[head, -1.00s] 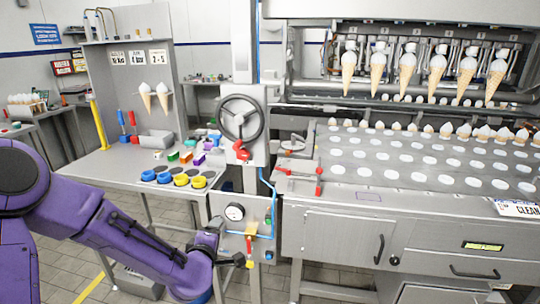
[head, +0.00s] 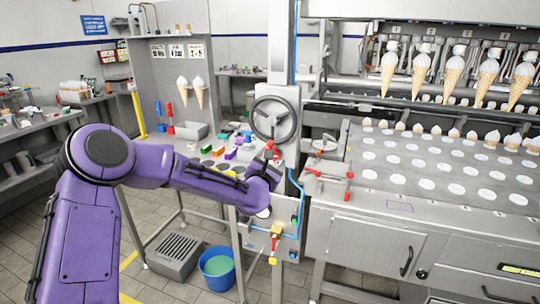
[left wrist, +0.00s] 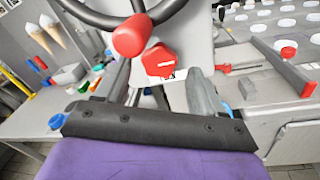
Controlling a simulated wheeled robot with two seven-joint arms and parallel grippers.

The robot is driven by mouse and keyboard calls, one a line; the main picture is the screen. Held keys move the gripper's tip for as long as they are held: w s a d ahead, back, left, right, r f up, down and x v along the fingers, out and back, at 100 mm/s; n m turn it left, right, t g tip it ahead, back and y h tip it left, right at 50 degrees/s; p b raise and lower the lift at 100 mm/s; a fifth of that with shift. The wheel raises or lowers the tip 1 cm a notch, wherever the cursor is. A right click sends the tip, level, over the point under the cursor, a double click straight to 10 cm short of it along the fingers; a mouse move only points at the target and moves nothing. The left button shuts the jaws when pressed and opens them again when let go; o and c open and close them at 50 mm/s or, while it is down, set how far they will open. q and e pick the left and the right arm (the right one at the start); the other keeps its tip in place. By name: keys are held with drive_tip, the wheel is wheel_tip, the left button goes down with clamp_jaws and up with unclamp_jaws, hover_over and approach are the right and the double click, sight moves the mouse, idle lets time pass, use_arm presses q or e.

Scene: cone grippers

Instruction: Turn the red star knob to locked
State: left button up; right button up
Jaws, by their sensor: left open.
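The red star knob (left wrist: 160,62) sits on a pale panel below the handwheel, with a partly hidden label beneath it. In the head view, the knob (head: 276,154) is small, just above the end of my purple left arm. My left gripper (left wrist: 160,88) is open and empty, its two fingers apart below and on either side of the knob in the picture. It appears not to touch the knob. In the head view the arm's end largely hides the fingers. My right gripper is in neither view.
The dark handwheel (head: 274,118) with its red handle ball (left wrist: 132,36) is close above the knob. A red-ended lever (head: 348,188) stands on the machine at right. A gauge-and-valve box (head: 275,238) is below. A blue bucket (head: 217,272) stands on the floor.

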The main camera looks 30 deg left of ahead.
use_arm(q)
drive_tip(key=shift+w+a, duration=0.25)
drive_tip(key=shift+w, duration=0.4)
drive_tip(key=c, duration=1.1)
drive_tip(key=shift+o, duration=0.2)
drive_tip(key=shift+s+a+f+m+t+h+b, duration=0.1)
drive_tip(key=shift+m+t+h+b, duration=0.2)
drive_tip(key=shift+m+b, duration=1.9)
drive_tip(key=shift+w+a+r+m+t+h+b, duration=0.1)
drive_tip(key=shift+m+t+h+b, duration=0.15)
drive_tip(key=shift+m, duration=3.95)
drive_tip(key=shift+s+f+m+t+h+b, duration=0.25)
drive_tip(key=shift+m+b, duration=0.9)
drive_tip(key=shift+m, duration=2.05)
drive_tip(key=shift+w+r, duration=0.15)
